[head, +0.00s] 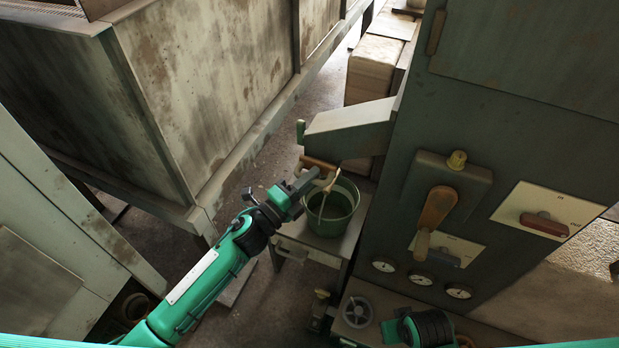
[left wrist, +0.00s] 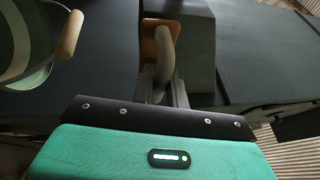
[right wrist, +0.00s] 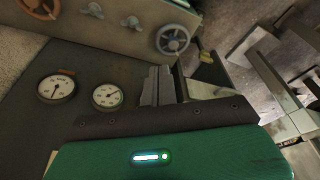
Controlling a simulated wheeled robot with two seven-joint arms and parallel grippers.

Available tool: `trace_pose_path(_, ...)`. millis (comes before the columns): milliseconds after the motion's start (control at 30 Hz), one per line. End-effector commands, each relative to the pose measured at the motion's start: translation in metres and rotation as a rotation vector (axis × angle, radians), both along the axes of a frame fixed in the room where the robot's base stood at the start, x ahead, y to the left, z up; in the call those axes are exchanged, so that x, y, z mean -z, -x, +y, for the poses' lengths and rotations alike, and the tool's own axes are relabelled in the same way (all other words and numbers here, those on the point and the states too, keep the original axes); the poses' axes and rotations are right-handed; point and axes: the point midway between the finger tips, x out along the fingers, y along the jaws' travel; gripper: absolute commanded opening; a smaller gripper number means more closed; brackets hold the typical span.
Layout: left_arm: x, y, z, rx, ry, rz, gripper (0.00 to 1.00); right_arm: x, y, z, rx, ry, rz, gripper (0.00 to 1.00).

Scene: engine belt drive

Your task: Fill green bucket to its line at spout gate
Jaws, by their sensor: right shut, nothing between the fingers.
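The green bucket (head: 345,226) stands upright on a small stand under the spout (head: 350,128). Its interior is dark, and I cannot tell the fill level or the line. Its wooden bail grip (left wrist: 70,34) and part of the bucket (left wrist: 28,72) show in the left wrist view. My right gripper (right wrist: 157,86) is shut and empty beside the gauge panel.
A dark cabinet (head: 400,220) with a wooden lever (head: 436,212), a red-handled switch (head: 545,224) and gauges stands right of the bucket. A large stained casing (head: 205,90) stands at the left, with open floor between.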

Motion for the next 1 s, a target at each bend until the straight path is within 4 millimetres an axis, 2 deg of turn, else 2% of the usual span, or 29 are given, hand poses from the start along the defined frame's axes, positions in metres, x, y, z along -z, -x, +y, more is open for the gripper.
trace_pose_path(33,0.000,0.000,0.000,0.000,0.000,0.000,0.04,0.000,0.000,0.000,0.000,0.000,0.000,0.00)
trace_pose_path(67,0.000,0.000,0.000,0.000,0.000,0.000,0.00,0.000,0.000,0.000,0.000,0.000,0.000,0.00)
trace_pose_path(267,0.000,0.001,0.000,0.000,-0.001,0.001,0.00,0.000,0.000,0.000,0.000,0.000,0.001,0.00)
trace_pose_path(400,0.000,0.009,0.004,0.000,0.000,0.003,0.00,-0.001,0.000,0.000,0.000,0.000,0.000,0.00)
trace_pose_path(633,0.001,0.021,0.009,0.000,-0.001,0.002,0.00,0.015,0.003,0.000,0.000,0.004,0.025,0.00)
trace_pose_path(800,0.001,0.020,0.009,0.000,0.000,0.001,0.00,0.013,0.001,0.000,0.000,0.003,0.019,0.00)
trace_pose_path(833,0.001,0.020,0.009,0.000,0.000,0.001,0.20,0.013,0.000,0.000,0.000,0.003,0.017,0.00)
trace_pose_path(900,0.001,0.020,0.009,0.000,-0.001,0.001,0.34,0.011,-0.001,0.000,0.000,0.002,0.013,0.00)
trace_pose_path(1000,0.001,0.020,0.008,0.000,-0.001,0.001,0.36,0.010,-0.001,0.001,0.001,0.001,0.010,0.00)
